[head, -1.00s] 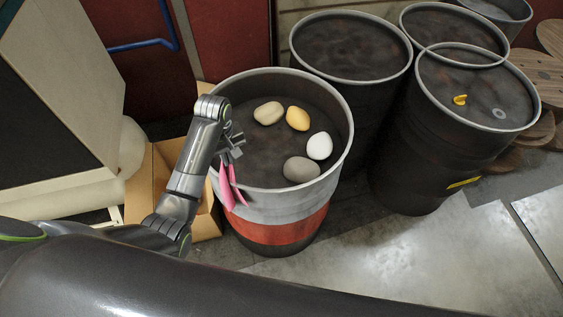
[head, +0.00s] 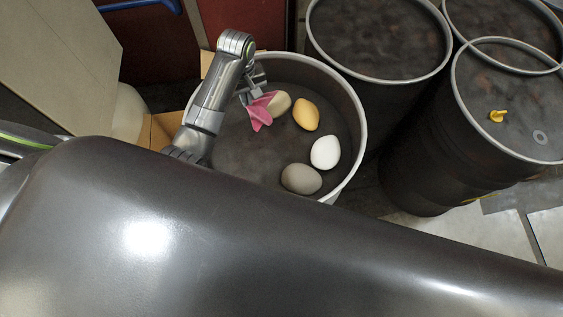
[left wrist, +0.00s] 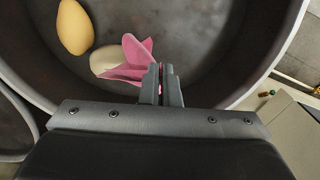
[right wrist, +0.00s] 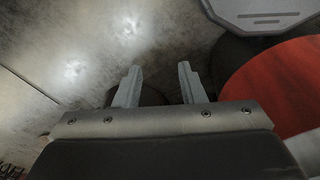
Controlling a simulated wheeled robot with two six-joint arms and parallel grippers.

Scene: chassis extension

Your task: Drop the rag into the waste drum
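The pink rag (head: 261,110) hangs from my left gripper (head: 254,86), over the inside of the waste drum (head: 363,133), at the drum's left side. In the left wrist view the gripper's two fingers (left wrist: 162,72) are close together with the pink rag (left wrist: 128,60) pinched between them. The rag's loose folds spread out over the drum's inside and partly cover a tan lump. My right gripper (right wrist: 159,70) is open and empty in the right wrist view, above a grey floor. It does not show in the head view.
Several rounded lumps lie in the drum, among them a yellow one (head: 306,114), a white one (head: 325,152) and a grey-brown one (head: 301,179). Dark drums (head: 440,150) stand close on the right. A cardboard box (head: 163,128) is at the left. My own dark arm link covers the lower picture.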

